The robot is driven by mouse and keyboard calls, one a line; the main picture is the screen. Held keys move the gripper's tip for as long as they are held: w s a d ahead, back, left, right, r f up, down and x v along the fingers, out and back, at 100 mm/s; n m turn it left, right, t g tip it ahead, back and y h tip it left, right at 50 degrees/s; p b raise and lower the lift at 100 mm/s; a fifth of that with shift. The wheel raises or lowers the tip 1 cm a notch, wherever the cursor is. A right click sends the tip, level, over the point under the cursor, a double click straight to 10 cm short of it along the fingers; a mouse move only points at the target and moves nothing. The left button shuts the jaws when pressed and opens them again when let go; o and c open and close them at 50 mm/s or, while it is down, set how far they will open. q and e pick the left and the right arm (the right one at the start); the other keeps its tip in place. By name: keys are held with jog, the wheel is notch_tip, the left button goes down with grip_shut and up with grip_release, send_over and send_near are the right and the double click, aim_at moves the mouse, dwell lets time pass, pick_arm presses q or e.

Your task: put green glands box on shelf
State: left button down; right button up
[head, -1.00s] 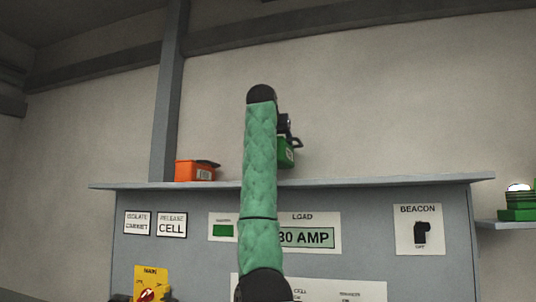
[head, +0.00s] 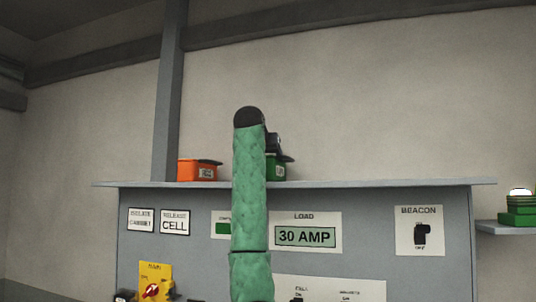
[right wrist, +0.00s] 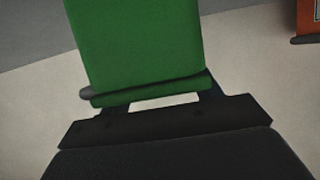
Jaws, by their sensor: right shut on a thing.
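The green glands box (head: 278,172) shows in the head view just right of my green-sleeved right arm, which hides part of it. It is at about the height of the grey shelf (head: 390,184); I cannot tell whether it touches. In the right wrist view the green box (right wrist: 137,42) fills the upper middle, slightly tilted in the picture. My right gripper (right wrist: 152,104) is shut on its near edge. In the head view the gripper is mostly hidden behind the arm. My left gripper is not in view.
The shelf to the right is bare. A beacon (head: 519,206) sits on a small side ledge. Labelled switch panels (head: 305,232) lie below the shelf.

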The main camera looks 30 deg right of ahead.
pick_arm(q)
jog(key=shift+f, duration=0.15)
pick_arm(e)
jog(key=shift+f, duration=0.2)
jog(key=o, duration=1.6)
jog(key=shift+c, duration=0.2)
jog(key=shift+r, duration=0.2)
jog(key=shift+s+a+f+b, duration=0.1)
jog(key=shift+s+b, duration=0.05)
jog(key=shift+b, duration=0.2)
jog(key=b+v, duration=0.3)
jog(key=v, duration=0.2)
jog(key=shift+a+b, duration=0.1)
jog(key=shift+b, duration=0.2)
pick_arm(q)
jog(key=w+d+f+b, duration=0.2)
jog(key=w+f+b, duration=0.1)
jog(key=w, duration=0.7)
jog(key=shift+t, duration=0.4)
pick_arm(e)
jog(key=v, duration=0.6)
jog(key=shift+s+r, duration=0.2)
jog(key=shift+r, duration=0.15)
jog(key=shift+a, duration=0.1)
